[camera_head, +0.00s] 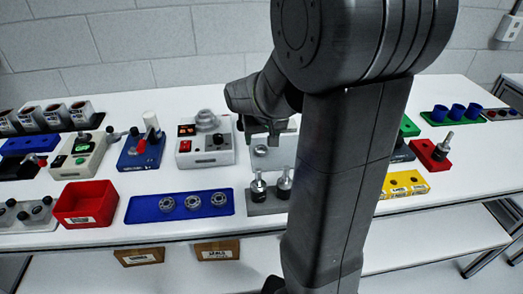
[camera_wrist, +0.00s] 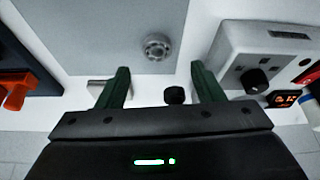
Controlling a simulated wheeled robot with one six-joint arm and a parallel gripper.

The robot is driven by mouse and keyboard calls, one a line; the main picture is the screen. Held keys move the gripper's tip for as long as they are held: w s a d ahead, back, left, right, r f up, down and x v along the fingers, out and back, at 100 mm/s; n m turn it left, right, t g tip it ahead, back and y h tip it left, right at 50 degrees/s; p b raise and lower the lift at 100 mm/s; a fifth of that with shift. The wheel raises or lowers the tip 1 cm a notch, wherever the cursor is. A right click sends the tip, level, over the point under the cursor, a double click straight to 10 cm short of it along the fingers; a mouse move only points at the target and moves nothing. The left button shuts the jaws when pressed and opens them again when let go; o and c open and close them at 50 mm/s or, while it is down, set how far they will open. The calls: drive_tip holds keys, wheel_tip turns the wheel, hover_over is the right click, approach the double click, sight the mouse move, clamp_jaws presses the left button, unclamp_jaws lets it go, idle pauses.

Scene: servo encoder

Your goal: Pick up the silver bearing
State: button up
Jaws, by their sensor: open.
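A silver bearing (camera_wrist: 157,47), a small ring with a dark centre, lies on a flat grey plate (camera_wrist: 90,35) in the wrist view. In the head view a bearing (camera_head: 261,150) shows on a grey plate (camera_head: 286,154), just below my gripper (camera_head: 262,128). My gripper (camera_wrist: 160,70) is open and empty, with its two green fingers spread. In the wrist view the bearing lies a little beyond the fingertips, between their lines; the height gap cannot be told. Three more silver bearings (camera_head: 192,202) sit in a row on a blue tray (camera_head: 142,211).
A white control box (camera_wrist: 250,50) with a black knob stands close by the right finger in the wrist view. A black knob (camera_wrist: 174,95) shows between the fingers. A red bin (camera_head: 87,203) and a grey block with two posts (camera_head: 258,188) stand at the table's front.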

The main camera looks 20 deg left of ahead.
sight(262, 154)
drive_tip(key=x, duration=0.4)
drive_tip(key=shift+d, duration=0.35)
drive_tip(key=shift+w+a+f, duration=0.15)
drive_tip(key=shift+a+f, duration=0.05)
drive_tip(key=shift+f, duration=0.5)
drive_tip(key=c, duration=1.1)
